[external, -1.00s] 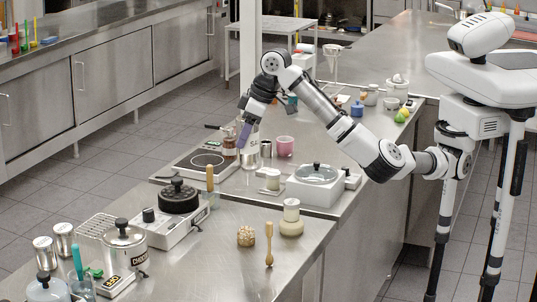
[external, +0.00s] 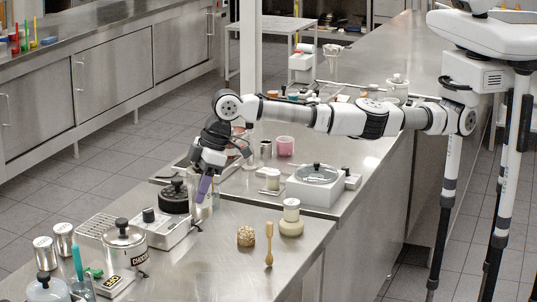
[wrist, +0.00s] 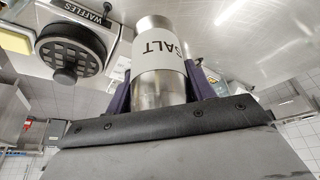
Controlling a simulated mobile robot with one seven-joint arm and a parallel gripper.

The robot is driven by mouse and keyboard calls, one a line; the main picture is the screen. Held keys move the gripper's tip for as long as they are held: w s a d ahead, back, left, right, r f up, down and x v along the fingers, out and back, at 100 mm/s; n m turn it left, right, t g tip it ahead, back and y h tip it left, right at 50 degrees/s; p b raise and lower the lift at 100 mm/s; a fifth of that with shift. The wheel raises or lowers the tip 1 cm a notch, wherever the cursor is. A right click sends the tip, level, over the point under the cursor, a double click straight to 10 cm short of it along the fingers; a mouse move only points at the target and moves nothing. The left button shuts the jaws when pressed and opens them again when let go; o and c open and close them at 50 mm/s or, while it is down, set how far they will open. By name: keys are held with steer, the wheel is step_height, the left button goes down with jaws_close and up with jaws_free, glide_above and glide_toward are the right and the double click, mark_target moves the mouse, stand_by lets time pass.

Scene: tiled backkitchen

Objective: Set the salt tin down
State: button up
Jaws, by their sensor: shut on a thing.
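The salt tin (wrist: 157,72) is a brushed-metal cylinder with a white label reading SALT. In the wrist view it stands between the two purple fingers of my gripper (external: 205,188), which is shut on it. In the external view the gripper points down over the near counter (external: 215,245), just right of the waffle maker, and the finger hides much of the tin. I cannot tell whether the tin's base touches the counter.
The waffle maker (external: 174,197), with a black round plate, is close on the left. A wooden pestle-like tool (external: 268,245), a woven jar (external: 245,236) and a stacked cream container (external: 291,218) stand to the right. Bare steel lies between them and my gripper.

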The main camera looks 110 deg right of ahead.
mark_target(210, 189)
steer(key=shift+w+a+f+n, duration=0.15)
steer(key=shift+w+a, duration=0.05)
steer(key=shift+a, duration=0.3)
steer(key=shift+w+a+f+n, duration=0.1)
steer(key=shift+w+a+n, duration=0.05)
steer(key=shift+a, duration=0.35)
steer(key=shift+a+f+p, duration=0.1)
steer(key=shift+f+p, duration=0.2)
steer(key=shift+f, duration=0.05)
steer(key=shift+f+p, duration=0.9)
steer(key=shift+f, duration=2.75)
steer(key=shift+f, duration=0.1)
steer(key=o, duration=1.2)
steer(key=b+v, duration=0.4)
steer(key=v, duration=0.8)
steer(key=shift+d, duration=0.2)
